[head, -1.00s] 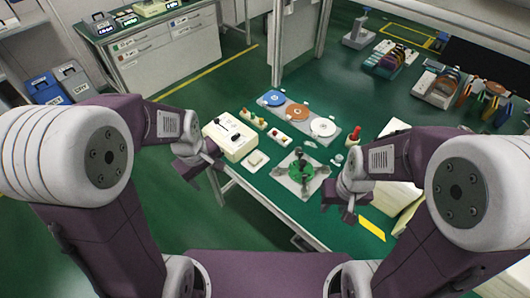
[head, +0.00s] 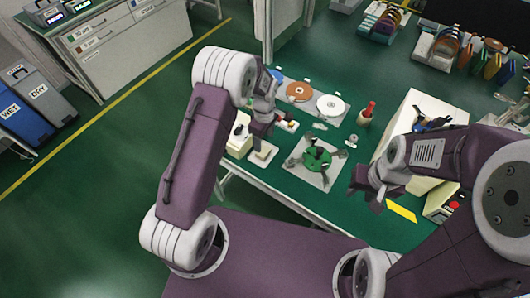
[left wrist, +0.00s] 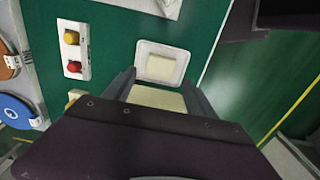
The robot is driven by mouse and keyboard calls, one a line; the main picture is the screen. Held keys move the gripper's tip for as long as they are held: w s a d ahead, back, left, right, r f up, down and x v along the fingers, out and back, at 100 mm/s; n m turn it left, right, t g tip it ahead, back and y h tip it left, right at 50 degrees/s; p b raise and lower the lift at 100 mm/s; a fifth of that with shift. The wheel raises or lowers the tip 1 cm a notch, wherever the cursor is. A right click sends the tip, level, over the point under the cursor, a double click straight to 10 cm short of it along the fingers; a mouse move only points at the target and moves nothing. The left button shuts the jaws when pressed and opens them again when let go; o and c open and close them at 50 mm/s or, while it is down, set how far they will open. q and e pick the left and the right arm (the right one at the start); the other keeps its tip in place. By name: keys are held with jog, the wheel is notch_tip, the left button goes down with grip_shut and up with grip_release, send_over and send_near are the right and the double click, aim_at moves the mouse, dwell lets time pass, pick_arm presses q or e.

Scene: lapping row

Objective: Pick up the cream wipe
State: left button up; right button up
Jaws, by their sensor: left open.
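The cream wipe (left wrist: 160,68) lies in a shallow white tray (left wrist: 181,52) in the left wrist view, just beyond my fingertips. In the head view the wipe (head: 264,152) is small, near the front edge of the green bench. My left gripper (head: 262,131) is open and above the bench close to the wipe; its two fingers (left wrist: 157,88) frame a cream surface, seemingly the cream box, and no object is held. My right gripper (head: 366,194) is open and empty, to the right of the green fixture.
A cream box (head: 239,143) is partly hidden behind my left arm. A small box with red and yellow knobs (left wrist: 73,50) stands beside the tray. Blue, orange and white discs (head: 330,106) lie behind. A green fixture (head: 316,158) stands on a grey plate to the right.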

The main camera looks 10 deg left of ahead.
aim_at(263, 150)
pick_arm(q)
jog(key=f, duration=0.2)
jog(key=shift+w+a+f, duration=0.3)
jog(key=shift+w+a, duration=0.05)
jog(key=shift+a, duration=0.05)
jog(key=f, duration=0.3)
jog(key=f+p, duration=0.1)
jog(key=shift+s+d+f, duration=0.2)
jog(key=shift+s+f, duration=0.15)
jog(key=shift+s, duration=0.05)
jog(key=shift+w+f, duration=0.15)
jog(key=shift+f, duration=0.1)
jog(key=shift+r, duration=0.1)
jog(key=c, duration=1.1)
